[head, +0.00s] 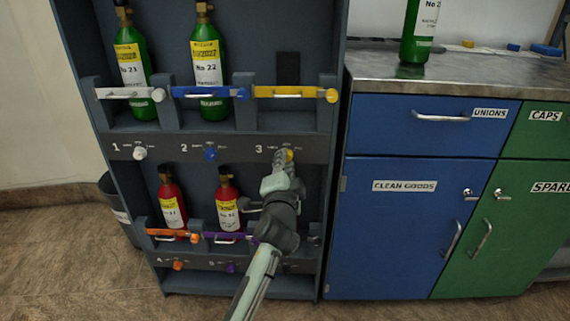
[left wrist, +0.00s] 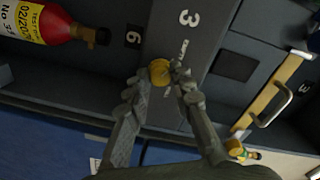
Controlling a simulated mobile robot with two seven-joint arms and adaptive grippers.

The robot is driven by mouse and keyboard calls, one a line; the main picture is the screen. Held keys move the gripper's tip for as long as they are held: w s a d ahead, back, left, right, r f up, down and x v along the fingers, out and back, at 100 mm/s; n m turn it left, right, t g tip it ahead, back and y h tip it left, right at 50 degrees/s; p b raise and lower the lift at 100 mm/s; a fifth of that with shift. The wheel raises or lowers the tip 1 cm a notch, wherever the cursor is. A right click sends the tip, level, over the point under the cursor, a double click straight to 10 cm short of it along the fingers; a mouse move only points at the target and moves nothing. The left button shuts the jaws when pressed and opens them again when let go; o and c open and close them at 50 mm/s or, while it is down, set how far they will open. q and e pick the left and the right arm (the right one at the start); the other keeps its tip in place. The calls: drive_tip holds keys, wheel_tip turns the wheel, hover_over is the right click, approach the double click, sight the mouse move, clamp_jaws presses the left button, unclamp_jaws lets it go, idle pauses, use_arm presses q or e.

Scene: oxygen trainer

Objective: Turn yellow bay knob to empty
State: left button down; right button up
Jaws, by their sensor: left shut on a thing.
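The yellow knob (left wrist: 159,72) sits on the dark strip beside the number 3, below the yellow-barred bay (head: 291,92). My left gripper (head: 285,165) reaches up to this strip and is shut on the knob; in the left wrist view its two fingertips (left wrist: 160,80) lie on either side of it. Small white markings stand beside the knob, partly covered by a finger. I cannot read which mark the knob points to. The yellow bay holds no cylinder, and its bar lies across the front. My right gripper is not in view.
Green cylinders (head: 207,65) stand in bays 1 and 2, with white (head: 139,152) and blue (head: 210,154) knobs below. Red cylinders (head: 172,200) stand in the lower row. Another green cylinder (head: 420,30) stands on the metal counter (head: 470,72) above blue and green cabinets.

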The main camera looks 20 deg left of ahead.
use_arm(q)
drive_tip(key=c, duration=1.3)
unclamp_jaws()
wheel_tip(320, 180, up, 10)
drive_tip(key=shift+r, duration=0.15)
